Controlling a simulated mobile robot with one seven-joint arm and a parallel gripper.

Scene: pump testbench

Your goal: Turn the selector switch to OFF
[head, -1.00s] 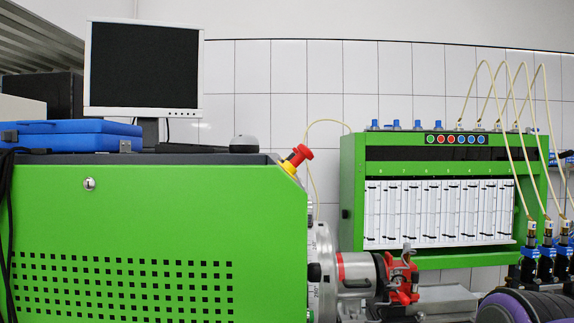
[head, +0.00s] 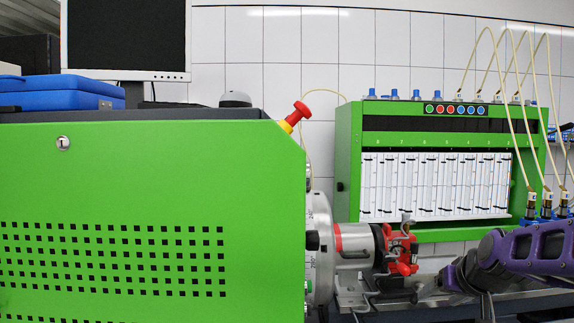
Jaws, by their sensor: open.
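A small round silver fitting (head: 63,143) with a dark upright mark sits near the upper left of the green cabinet's front (head: 150,185). It may be the selector switch, but its marking is too small to read and I cannot tell its setting. No OFF label is legible. Purple and dark parts of my arm (head: 535,250) reach in from the right edge, in front of the bench's right side, far from this fitting. I cannot make out any gripper fingers, and nothing of mine touches the cabinet.
A red mushroom button (head: 301,109) on a yellow base stands at the cabinet's upper right corner. A monitor (head: 125,38) and blue case (head: 60,95) stand on top. A red clamp (head: 400,250) and a green rack of tubes (head: 347,160) are to the right.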

